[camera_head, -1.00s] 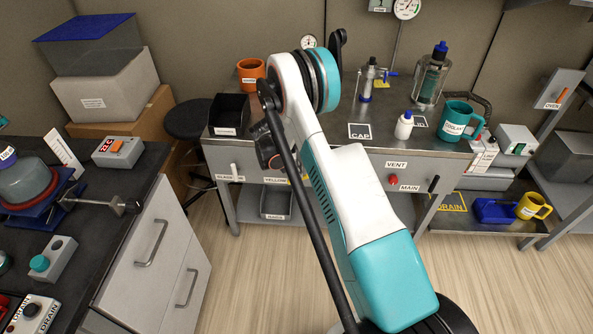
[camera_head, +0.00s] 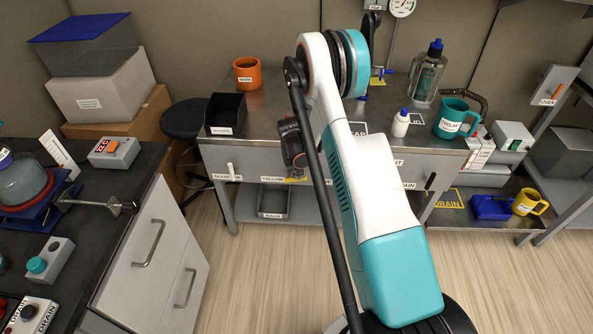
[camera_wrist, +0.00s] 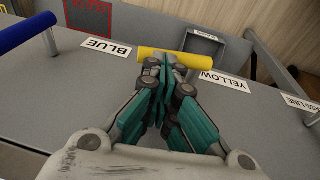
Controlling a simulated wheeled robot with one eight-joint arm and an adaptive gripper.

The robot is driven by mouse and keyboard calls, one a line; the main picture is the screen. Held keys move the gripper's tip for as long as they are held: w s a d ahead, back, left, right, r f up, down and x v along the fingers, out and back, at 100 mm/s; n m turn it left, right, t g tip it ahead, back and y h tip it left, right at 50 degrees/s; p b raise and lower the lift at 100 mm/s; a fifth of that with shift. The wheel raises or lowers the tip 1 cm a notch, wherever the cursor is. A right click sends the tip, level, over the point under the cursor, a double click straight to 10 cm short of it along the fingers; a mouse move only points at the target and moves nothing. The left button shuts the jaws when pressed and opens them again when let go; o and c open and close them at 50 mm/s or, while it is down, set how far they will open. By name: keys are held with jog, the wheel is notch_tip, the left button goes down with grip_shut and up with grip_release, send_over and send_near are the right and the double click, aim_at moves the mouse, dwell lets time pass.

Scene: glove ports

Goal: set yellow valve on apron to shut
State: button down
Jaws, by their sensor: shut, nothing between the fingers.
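The yellow valve (camera_wrist: 190,60) has a bar-shaped handle on the grey apron (camera_wrist: 70,85), beside the YELLOW label (camera_wrist: 225,81). In the wrist view the bar lies crosswise, tilted slightly down to the right. My gripper (camera_wrist: 166,63) is shut and empty, its fingertips at the bar and overlapping its middle in the picture. I cannot tell whether they touch it. In the head view a small part of the yellow handle (camera_head: 296,180) shows beside my arm, which hides most of the gripper area.
A blue handle (camera_wrist: 25,32) stands off the apron to the left in the wrist view, near the BLUE label (camera_wrist: 106,46). A grey bin (camera_wrist: 204,46) is below the apron. In the head view a white handle (camera_head: 230,170) sits left of the YELLOW label (camera_head: 271,179).

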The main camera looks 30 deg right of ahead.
jog(key=shift+s+d+f, duration=0.25)
jog(key=shift+d+f, duration=0.1)
jog(key=shift+f, duration=0.1)
dwell(0.4)
jog(key=p+v, duration=0.5)
jog(key=v, duration=0.9)
jog(key=shift+s+d, duration=0.25)
jog(key=shift+d, duration=0.1)
jog(key=shift+r, duration=0.1)
